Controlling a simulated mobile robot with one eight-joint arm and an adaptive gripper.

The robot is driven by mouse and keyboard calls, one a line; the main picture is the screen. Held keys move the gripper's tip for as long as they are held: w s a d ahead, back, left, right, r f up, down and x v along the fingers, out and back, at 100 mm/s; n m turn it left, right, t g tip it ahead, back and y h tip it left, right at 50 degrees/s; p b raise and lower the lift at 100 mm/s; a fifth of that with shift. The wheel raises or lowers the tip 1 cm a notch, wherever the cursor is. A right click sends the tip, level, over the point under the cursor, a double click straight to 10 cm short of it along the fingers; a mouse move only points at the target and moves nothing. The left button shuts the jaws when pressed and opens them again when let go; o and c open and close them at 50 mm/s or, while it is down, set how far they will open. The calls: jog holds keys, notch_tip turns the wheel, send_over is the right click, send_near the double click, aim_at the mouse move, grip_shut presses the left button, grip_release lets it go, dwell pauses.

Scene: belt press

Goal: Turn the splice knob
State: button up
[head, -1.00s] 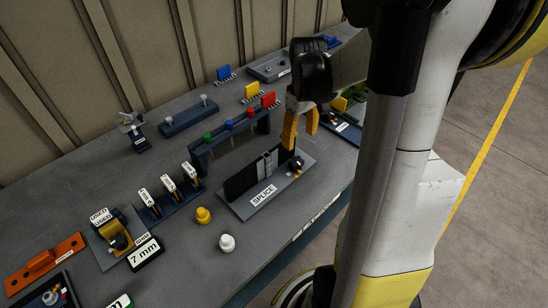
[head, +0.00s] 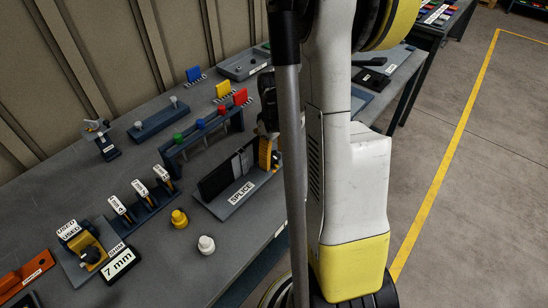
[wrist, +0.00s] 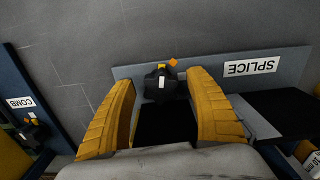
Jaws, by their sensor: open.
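The splice station (head: 240,192) is a grey plate with a white SPLICE label and a dark upright block, on the bench in the head view. It also shows in the wrist view (wrist: 210,68). The splice knob (wrist: 163,84) is black with a white mark and an orange pointer beside it, near the plate's edge. My gripper (wrist: 159,80) is open, with one yellow finger on each side of the knob. A gap shows between each finger and the knob. In the head view one yellow finger (head: 265,153) shows beside the block; my arm hides most of the gripper.
A rack with green, blue and red knobs (head: 201,124) stands behind the splice station. Yellow (head: 179,217) and white (head: 206,244) knobs stand in front-left. The COMB station (wrist: 22,102) lies left in the wrist view. Bare bench lies between.

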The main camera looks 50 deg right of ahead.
jog(key=shift+c, duration=0.2)
jog(key=c, duration=1.2)
jog(key=shift+o, duration=0.3)
jog(key=shift+m, duration=0.4)
jog(key=m, duration=0.3)
jog(key=shift+a+m+b, duration=0.15)
jog(key=shift+m+b, duration=0.15)
jog(key=m, duration=0.4)
jog(key=shift+a+m, duration=0.1)
jog(key=shift+m, duration=0.2)
jog(key=o, duration=1.2)
